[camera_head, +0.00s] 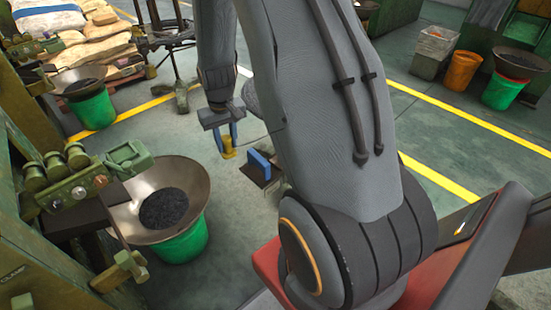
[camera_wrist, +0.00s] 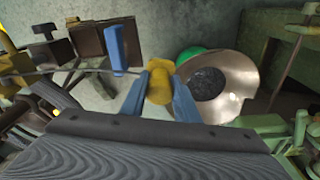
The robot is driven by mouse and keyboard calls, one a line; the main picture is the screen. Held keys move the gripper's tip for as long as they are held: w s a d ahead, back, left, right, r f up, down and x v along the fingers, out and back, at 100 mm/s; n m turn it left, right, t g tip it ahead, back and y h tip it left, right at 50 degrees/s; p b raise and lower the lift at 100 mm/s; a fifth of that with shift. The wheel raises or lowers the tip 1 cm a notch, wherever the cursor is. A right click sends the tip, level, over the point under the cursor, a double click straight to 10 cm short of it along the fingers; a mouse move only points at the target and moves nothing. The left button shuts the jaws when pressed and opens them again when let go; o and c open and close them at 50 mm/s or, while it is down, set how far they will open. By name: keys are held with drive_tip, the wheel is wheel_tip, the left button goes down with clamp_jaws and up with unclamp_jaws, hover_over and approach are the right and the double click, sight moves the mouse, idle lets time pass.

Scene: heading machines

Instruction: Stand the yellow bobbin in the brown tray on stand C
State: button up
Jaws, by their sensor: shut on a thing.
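The yellow bobbin (camera_head: 228,153) is held between the two blue fingers of my gripper (camera_head: 227,140), which points down. In the wrist view the bobbin (camera_wrist: 160,84) sits between the blue fingertips (camera_wrist: 159,92). A brown tray (camera_head: 249,173) lies just right of the bobbin in the head view, partly hidden by my arm. In the wrist view a brown box-like shape, probably this tray (camera_wrist: 89,40), is left of the bobbin, with a blue piece (camera_wrist: 116,50) standing at its near side. The bobbin appears apart from it. No stand letter is readable.
A wide metal bowl on a green bucket (camera_head: 185,240) stands left of my gripper; the bowl (camera_wrist: 240,75) is right of the bobbin in the wrist view. Green machinery (camera_head: 75,180) fills the left side. Open floor (camera_head: 215,180) shows between bowl and tray.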

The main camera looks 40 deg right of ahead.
drive_tip(key=s+d+f+m+g+h+b, duration=0.1)
drive_tip(key=s+d+f+m+b, duration=0.3)
drive_tip(key=s+d+f+m, duration=0.5)
drive_tip(key=s+d+f+m+b, duration=0.55)
drive_tip(key=s+d, duration=0.55)
drive_tip(key=d, duration=0.3)
drive_tip(key=shift+m, duration=0.35)
drive_tip(key=w+p, duration=0.1)
drive_tip(key=w, duration=0.3)
drive_tip(key=w+a+p, duration=0.1)
drive_tip(key=w+p, duration=0.1)
drive_tip(key=w, duration=0.3)
drive_tip(key=w+p, duration=0.1)
drive_tip(key=w, duration=0.4)
drive_tip(key=shift+w+a+r, duration=0.15)
drive_tip(key=shift+r, duration=0.15)
drive_tip(key=w, duration=0.2)
drive_tip(key=w+f+p, duration=0.1)
drive_tip(key=shift+w+a, duration=0.2)
drive_tip(key=shift+w, duration=0.2)
drive_tip(key=shift+f, duration=0.25)
drive_tip(key=shift+f, duration=0.1)
drive_tip(key=shift+f, duration=0.25)
drive_tip(key=o, duration=1.1)
